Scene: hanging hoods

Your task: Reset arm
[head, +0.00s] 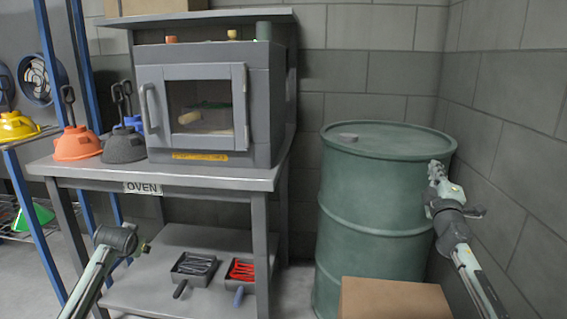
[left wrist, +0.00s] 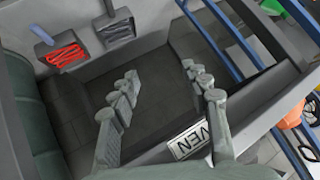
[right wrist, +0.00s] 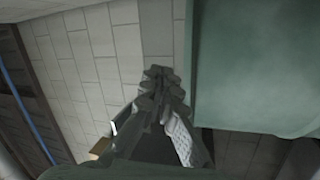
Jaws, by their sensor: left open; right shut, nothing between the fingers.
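My left arm comes in at the lower left of the head view, and its gripper (head: 142,248) is in front of the oven table's lower part. In the left wrist view the left gripper (left wrist: 160,85) has its fingers wide apart with nothing between them. My right gripper (head: 437,172) is raised beside the right side of the green drum in the head view. In the right wrist view the right gripper's fingers (right wrist: 160,78) are together and hold nothing. The drum fills the right of that view.
A grey table (head: 260,178) labelled OVEN bears an oven (head: 207,105), an orange hood (head: 77,145) and a dark hood (head: 124,146). Its lower shelf holds two tool trays. The green drum (head: 365,190) stands by the wall corner, with a cardboard box (head: 393,299) in front.

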